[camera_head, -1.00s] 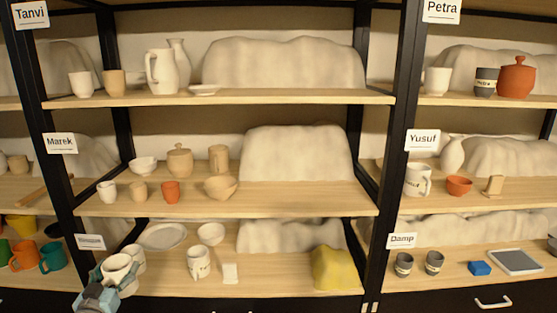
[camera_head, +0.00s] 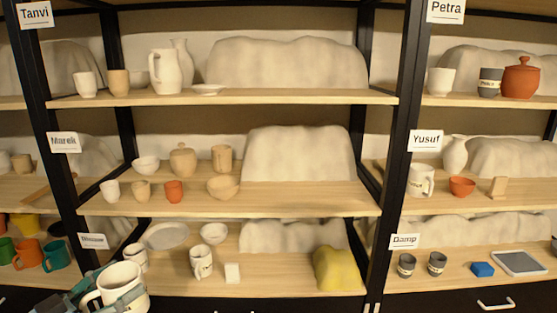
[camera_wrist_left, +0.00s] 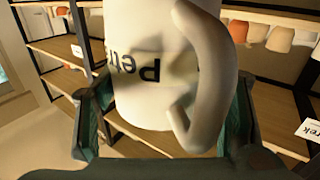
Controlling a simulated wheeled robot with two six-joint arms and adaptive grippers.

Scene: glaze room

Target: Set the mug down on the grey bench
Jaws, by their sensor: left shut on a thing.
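A white mug (camera_head: 121,286) is held in my left gripper (camera_head: 108,300), at the lower left of the head view, in front of the lowest shelf. In the left wrist view the mug (camera_wrist_left: 150,75) fills the middle, with dark lettering that seems to read "Petr" upside down and its handle towards the camera. The gripper's fingers (camera_wrist_left: 165,125) stand on both sides of it, shut on it. The mug looks clear of the shelf. No grey bench shows in these views. My right gripper is not in view.
The lowest shelf (camera_head: 290,280) holds a white mug (camera_head: 201,262), a small white block (camera_head: 232,273), a yellow lump (camera_head: 337,268) and a plate (camera_head: 167,236). Coloured mugs (camera_head: 54,255) stand at the left. Black uprights (camera_head: 390,150) divide the shelves.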

